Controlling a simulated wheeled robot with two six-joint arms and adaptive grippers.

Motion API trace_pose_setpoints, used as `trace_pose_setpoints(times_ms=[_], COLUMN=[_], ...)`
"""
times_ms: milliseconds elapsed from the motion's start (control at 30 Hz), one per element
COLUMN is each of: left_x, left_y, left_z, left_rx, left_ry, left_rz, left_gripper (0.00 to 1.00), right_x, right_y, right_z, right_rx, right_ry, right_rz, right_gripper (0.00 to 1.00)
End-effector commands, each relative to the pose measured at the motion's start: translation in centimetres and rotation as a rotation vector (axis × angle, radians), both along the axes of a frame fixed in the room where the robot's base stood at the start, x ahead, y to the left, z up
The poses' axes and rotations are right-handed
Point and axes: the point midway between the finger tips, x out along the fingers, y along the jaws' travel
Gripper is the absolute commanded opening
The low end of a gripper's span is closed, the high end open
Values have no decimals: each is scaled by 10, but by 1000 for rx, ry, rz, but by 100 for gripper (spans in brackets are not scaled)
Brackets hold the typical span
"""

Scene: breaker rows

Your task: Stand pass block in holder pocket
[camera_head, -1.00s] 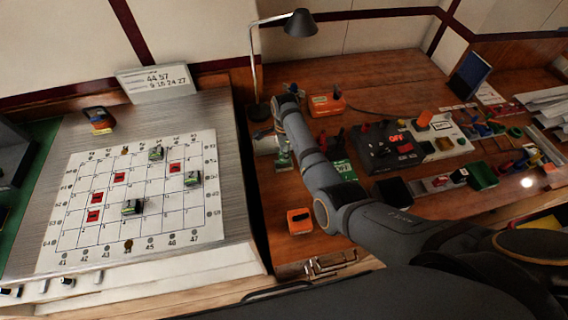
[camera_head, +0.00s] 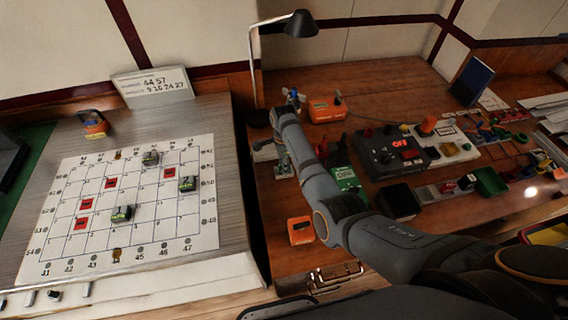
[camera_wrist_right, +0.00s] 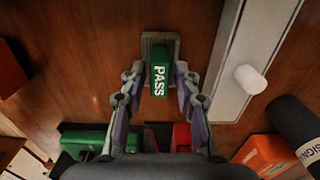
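The green pass block (camera_wrist_right: 159,82), its white PASS lettering facing the camera, is at a grey holder (camera_wrist_right: 174,44) in the right wrist view. The holder's rim shows behind and beside the block's far end. The block appears to be in the pocket; how deep it sits is hard to tell. My right gripper (camera_wrist_right: 160,88) is open, one finger on each side of the block, with gaps between. In the head view my right gripper (camera_head: 283,150) is small, over the holder area left of my forearm. My left gripper is out of view.
An orange box (camera_head: 300,230) stands nearer the front edge. A green card (camera_head: 347,178) and a dark control box (camera_head: 395,150) lie right of my forearm. A sloped panel with a grid (camera_head: 130,205) fills the left. A lamp (camera_head: 300,24) stands behind.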

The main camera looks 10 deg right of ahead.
Motion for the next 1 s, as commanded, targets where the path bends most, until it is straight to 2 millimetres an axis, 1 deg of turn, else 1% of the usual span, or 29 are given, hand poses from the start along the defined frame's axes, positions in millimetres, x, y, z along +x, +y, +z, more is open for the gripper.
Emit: trace_pose_setpoints(times_ms=[267,400,467,700,800,900,1000], left_x=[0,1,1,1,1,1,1], left_y=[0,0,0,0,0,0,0], left_z=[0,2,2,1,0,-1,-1], left_rx=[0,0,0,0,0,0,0], left_ry=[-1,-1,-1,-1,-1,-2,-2], left_rz=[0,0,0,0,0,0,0], left_gripper=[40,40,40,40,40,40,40], right_x=[0,1,1,1,1,1,1], right_y=[0,0,0,1,0,0,0], right_z=[0,9,19,77,98,112,121], right_rx=[0,0,1,1,1,0,0], right_ry=[0,-2,-4,-4,-4,-3,-1], right_rz=[0,0,0,0,0,0,1], right_gripper=[41,41,41,41,41,41,41])
